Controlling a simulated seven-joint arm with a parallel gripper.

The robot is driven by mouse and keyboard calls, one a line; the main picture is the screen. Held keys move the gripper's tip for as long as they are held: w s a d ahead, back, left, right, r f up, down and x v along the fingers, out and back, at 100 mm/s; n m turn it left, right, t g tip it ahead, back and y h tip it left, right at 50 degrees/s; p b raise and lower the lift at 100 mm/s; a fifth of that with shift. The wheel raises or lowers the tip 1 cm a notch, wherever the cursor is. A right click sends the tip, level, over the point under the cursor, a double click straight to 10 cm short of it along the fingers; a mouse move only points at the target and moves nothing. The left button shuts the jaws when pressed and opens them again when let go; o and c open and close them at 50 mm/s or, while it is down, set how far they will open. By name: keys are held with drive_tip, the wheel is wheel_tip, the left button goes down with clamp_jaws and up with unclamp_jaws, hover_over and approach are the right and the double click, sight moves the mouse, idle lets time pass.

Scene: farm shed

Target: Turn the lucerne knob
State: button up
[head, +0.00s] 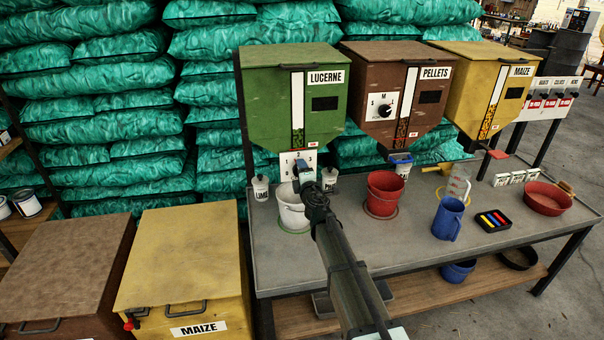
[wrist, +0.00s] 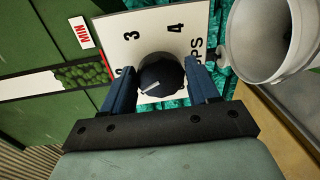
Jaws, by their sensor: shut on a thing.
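The lucerne knob (wrist: 163,74) is a round black dial knob on a white plate (wrist: 150,35) marked 3, 4 and a partly hidden word ending in "PS". Its white pointer line points to the lower left in the wrist view; the mark there is hidden by a finger. My gripper (wrist: 163,80) has its blue fingers on both sides of the knob and is shut on it. In the head view my gripper (head: 305,172) is at the white dial plate (head: 286,161) under the green lucerne hopper (head: 262,100); the knob is hidden there.
A white bucket (head: 293,214) stands just below my gripper, and its rim shows in the wrist view (wrist: 250,70). White lidded jars (head: 260,188) flank it. A red bucket (head: 384,192) and blue jug (head: 448,218) stand right on the bench (head: 330,262). The pellets hopper (head: 372,75) is alongside.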

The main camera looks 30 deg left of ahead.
drive_tip(key=shift+m, duration=2)
drive_tip(key=o, duration=0.9)
drive_tip(key=shift+o, duration=0.2)
drive_tip(key=shift+d, duration=0.1)
drive_tip(key=f+v, duration=0.1)
drive_tip(key=v, duration=1.2)
drive_tip(key=shift+d+r, duration=0.4)
drive_tip(key=shift+r, duration=0.1)
